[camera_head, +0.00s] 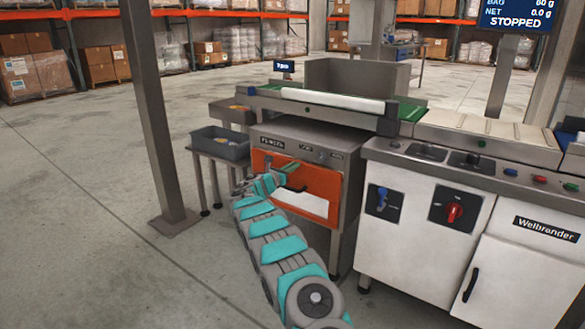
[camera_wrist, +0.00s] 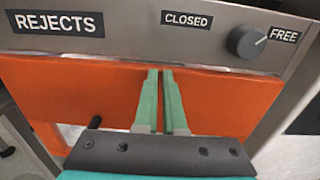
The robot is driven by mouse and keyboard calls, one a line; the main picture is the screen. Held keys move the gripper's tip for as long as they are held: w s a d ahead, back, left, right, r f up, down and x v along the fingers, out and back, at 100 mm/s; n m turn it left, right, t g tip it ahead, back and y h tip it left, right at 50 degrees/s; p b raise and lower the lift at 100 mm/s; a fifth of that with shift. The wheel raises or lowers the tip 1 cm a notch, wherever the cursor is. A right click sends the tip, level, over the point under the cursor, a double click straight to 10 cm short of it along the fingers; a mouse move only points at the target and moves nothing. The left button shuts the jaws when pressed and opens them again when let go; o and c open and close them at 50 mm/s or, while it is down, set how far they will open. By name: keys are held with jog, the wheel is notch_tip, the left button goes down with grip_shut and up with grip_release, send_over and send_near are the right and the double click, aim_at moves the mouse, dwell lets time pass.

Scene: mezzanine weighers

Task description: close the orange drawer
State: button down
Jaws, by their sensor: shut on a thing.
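The orange drawer (camera_head: 316,183) is in the front of the grey cabinet below the weigher. Its orange front also fills the middle of the wrist view (camera_wrist: 235,100). My gripper (camera_head: 287,167) is at the upper left part of that front. In the wrist view my gripper's green fingers (camera_wrist: 166,75) are close together, with their tips at the drawer's top edge. What they grip is mostly hidden between them. A grey panel (camera_wrist: 130,45) above the front carries the labels REJECTS, CLOSED and FREE. I cannot tell how far out the drawer is.
A dark knob (camera_wrist: 245,41) is on the panel, its mark towards FREE. A grey bin (camera_head: 222,146) stands on a small table to the left. A white Weibrander cabinet (camera_head: 420,225) stands to the right. A steel post (camera_head: 152,110) rises at left. The floor at lower left is clear.

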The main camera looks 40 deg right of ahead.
jog(key=b+v, duration=0.1)
jog(key=v, duration=1.3)
jog(key=shift+b, duration=0.3)
